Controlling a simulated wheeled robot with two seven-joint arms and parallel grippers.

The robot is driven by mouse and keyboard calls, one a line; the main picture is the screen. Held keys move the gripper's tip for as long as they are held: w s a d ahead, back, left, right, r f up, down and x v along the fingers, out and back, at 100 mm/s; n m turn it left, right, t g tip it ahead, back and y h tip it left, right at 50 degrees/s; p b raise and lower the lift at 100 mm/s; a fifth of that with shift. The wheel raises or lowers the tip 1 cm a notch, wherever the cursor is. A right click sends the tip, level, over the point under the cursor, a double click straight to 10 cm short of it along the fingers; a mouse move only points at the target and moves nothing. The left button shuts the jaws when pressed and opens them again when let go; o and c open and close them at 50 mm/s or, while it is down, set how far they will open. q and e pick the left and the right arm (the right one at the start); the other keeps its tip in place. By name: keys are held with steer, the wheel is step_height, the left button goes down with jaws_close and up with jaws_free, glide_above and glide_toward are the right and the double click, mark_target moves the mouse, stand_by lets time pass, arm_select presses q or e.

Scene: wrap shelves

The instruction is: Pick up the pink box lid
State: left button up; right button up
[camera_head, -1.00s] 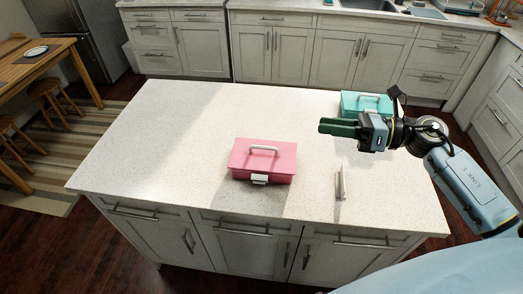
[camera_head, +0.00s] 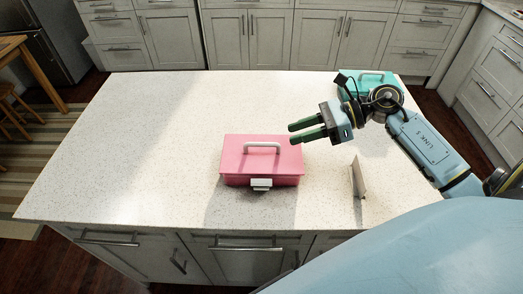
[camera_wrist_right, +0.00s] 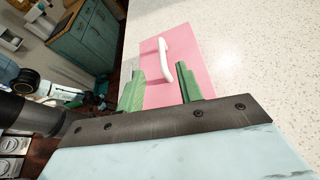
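The pink box lid (camera_head: 238,157) is the top of a closed pink box on the island counter, with a white handle (camera_head: 262,147) on top and a white latch at its front. My right gripper (camera_head: 298,133) is in the air at the box's upper right, its green fingers pointing left, apart and empty. In the right wrist view the lid (camera_wrist_right: 190,41) and its white handle (camera_wrist_right: 165,58) lie beyond the open fingers (camera_wrist_right: 160,84), which do not appear to touch them. My left gripper does not show.
A teal box (camera_head: 366,78) stands at the counter's back right, behind my right arm. A small thin upright object (camera_head: 358,177) stands right of the pink box. The counter (camera_head: 130,150) left of the box is clear.

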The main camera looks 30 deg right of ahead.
mark_target(284, 151)
steer(key=x, duration=0.2)
steer(key=shift+w+a+f, duration=0.1)
steer(key=shift+w+a, duration=0.15)
steer(key=shift+w, duration=0.1)
steer(key=shift+w+a+f, duration=0.15)
steer(key=shift+a+f, duration=0.1)
steer(key=shift+a, duration=0.15)
steer(key=p+x, duration=0.1)
steer(key=x, duration=0.4)
steer(key=shift+d+f, duration=0.1)
steer(key=shift+c, duration=0.7)
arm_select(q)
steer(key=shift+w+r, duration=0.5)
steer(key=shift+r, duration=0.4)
arm_select(e)
jaws_close()
